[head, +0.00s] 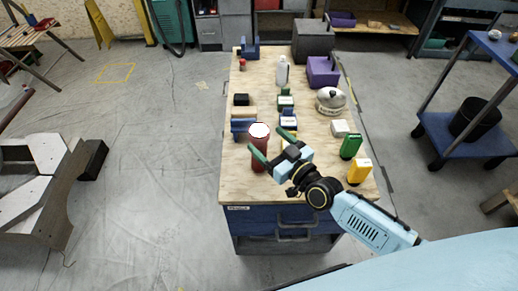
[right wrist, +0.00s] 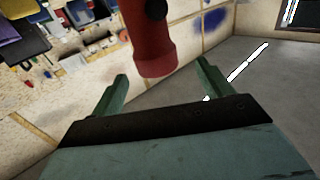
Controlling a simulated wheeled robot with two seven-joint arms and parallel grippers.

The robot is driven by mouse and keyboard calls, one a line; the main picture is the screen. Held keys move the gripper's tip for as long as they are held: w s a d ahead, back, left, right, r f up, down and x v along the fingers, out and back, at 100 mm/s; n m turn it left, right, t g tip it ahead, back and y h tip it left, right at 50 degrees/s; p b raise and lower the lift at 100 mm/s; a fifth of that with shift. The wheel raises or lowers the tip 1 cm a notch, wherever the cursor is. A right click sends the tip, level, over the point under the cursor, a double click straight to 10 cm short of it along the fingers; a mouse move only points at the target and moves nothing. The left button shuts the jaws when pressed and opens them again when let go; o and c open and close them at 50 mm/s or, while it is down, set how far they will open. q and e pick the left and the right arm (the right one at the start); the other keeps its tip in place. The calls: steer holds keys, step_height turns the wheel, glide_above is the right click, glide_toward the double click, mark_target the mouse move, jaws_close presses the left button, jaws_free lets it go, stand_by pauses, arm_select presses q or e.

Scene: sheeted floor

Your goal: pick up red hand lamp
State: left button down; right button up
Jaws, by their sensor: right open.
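The red hand lamp (head: 261,142) stands upright near the front left edge of the wooden workbench top, its pale round end facing up. In the right wrist view the lamp (right wrist: 152,48) shows as a red body with a dark round part, ahead of the fingers and roughly between their tips. My right gripper (head: 271,144) is open with green fingers, reaching in from the right, close to the lamp. In the right wrist view the gripper's fingers (right wrist: 161,76) are apart with nothing clamped between them. My left gripper is not in view.
On the workbench (head: 238,192) stand a green item (head: 350,147), a yellow item (head: 359,172), a white bottle (head: 282,72), a pale helmet-like item (head: 331,98) and purple bins (head: 322,72). A blue cart (head: 455,135) stands right.

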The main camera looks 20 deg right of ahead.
mark_target(252, 125)
steer(key=shift+b+x, duration=0.6)
steer(key=shift+x, duration=2.95)
steer(key=shift+d+f, duration=0.1)
steer(key=shift+d, duration=0.1)
steer(key=shift+c, duration=0.2)
steer(key=c, duration=1.4)
